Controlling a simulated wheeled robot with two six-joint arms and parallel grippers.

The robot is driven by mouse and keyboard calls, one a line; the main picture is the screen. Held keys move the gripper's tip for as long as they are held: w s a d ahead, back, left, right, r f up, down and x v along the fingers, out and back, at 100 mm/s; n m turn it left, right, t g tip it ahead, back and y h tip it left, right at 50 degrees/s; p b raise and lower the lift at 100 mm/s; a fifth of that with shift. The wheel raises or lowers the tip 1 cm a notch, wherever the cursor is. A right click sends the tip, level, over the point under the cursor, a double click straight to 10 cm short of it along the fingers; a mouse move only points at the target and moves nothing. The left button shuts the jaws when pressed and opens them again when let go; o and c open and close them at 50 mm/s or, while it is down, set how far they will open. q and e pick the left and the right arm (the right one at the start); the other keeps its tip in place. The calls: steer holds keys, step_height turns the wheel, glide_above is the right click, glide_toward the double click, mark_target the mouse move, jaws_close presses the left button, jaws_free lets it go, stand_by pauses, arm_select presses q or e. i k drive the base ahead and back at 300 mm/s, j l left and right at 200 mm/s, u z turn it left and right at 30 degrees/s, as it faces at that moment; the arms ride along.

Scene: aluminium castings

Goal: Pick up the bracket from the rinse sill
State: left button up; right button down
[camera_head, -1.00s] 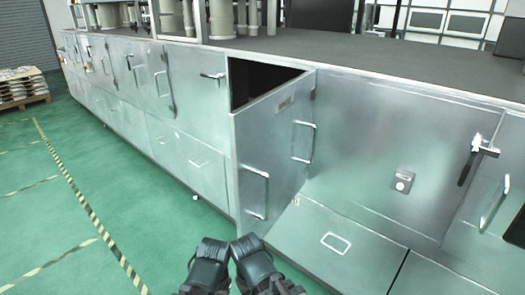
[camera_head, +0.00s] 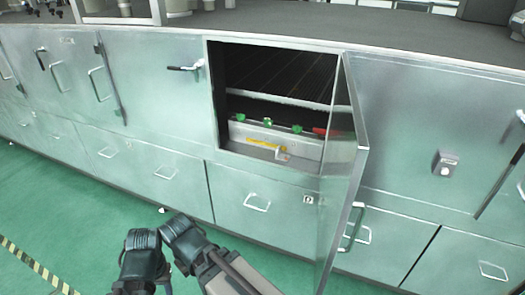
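An open cabinet bay shows a dark inside with a light sill (camera_head: 240,150) at its lower front edge. A small pale piece (camera_head: 283,154) at the sill's right part may be the bracket; it is too small to be sure. A yellow strip (camera_head: 262,142) lies just to its left. Two dark jointed parts of my arms show at the bottom, well below and in front of the opening. No gripper fingers can be made out on them, and nothing is seen held.
The open door (camera_head: 344,170) stands out toward me at the opening's right side. Green knobs (camera_head: 267,121) and a red part (camera_head: 320,131) sit inside behind the sill. Closed cabinet fronts with handles flank the bay. Green floor is free at the lower left.

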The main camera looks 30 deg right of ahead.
mark_target(280, 155)
steer(key=i+j+z, duration=0.1)
steer(key=z, duration=1.1)
steer(key=i+j, duration=0.15)
steer(key=j, duration=0.2)
steer(key=i+j, duration=0.15)
steer(key=j, duration=0.2)
steer(key=i+j, duration=0.15)
steer(key=j, duration=0.15)
steer(key=i+j, duration=0.1)
steer(key=j, duration=0.25)
steer(key=i+j, duration=0.15)
steer(key=j, duration=0.2)
steer(key=i+j, duration=0.15)
steer(key=j, duration=0.2)
steer(key=j+z, duration=0.25)
steer(key=i+j+z, duration=0.1)
steer(key=z, duration=1.8)
